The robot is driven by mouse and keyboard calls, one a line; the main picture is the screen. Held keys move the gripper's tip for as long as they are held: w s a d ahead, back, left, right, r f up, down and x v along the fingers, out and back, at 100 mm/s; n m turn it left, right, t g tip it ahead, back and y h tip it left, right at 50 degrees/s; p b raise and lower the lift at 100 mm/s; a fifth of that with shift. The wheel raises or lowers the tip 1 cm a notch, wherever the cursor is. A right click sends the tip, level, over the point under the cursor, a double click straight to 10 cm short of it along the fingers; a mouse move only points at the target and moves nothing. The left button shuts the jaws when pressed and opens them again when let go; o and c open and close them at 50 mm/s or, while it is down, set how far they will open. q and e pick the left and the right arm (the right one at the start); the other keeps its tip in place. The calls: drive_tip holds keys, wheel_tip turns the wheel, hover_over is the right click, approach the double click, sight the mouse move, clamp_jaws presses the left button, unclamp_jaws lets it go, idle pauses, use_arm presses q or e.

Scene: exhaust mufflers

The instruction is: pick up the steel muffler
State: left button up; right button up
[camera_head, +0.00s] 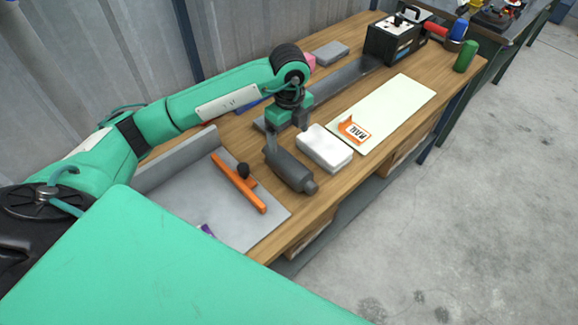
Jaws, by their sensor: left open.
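A dark grey steel muffler (290,170), a rounded cylinder with a short pipe at its near right end, lies on the wooden workbench (322,190). My left gripper (286,140) points down over the muffler's far end, with its fingers apart. One finger is close to the muffler's far left end; I cannot tell if they touch. The other finger is beyond it, near the white block. My right gripper is not in view.
A white block (325,147) sits close to the muffler's right. A grey tray (225,213) with an orange tool (240,185) is to the left. A pale mat (398,108) with an orange-and-white label lies to the right. A black box (392,40) and a green cylinder (466,56) stand farther back.

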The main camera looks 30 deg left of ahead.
sight(289, 161)
use_arm(q)
wheel_tip(289, 161, down, 7)
drive_tip(key=shift+s+r+p, duration=0.1)
drive_tip(key=shift+p, duration=0.45)
drive_tip(key=shift+s+d+f+p, duration=0.1)
drive_tip(key=shift+f+p, duration=0.25)
drive_tip(key=shift+f, duration=0.25)
drive_tip(key=f, duration=0.2)
drive_tip(key=f+p, duration=0.1)
drive_tip(key=shift+s+d+f, duration=0.1)
drive_tip(key=shift+s+f, duration=0.15)
drive_tip(key=shift+f, duration=0.45)
drive_tip(key=shift+f, duration=0.25)
drive_tip(key=c, duration=1.4)
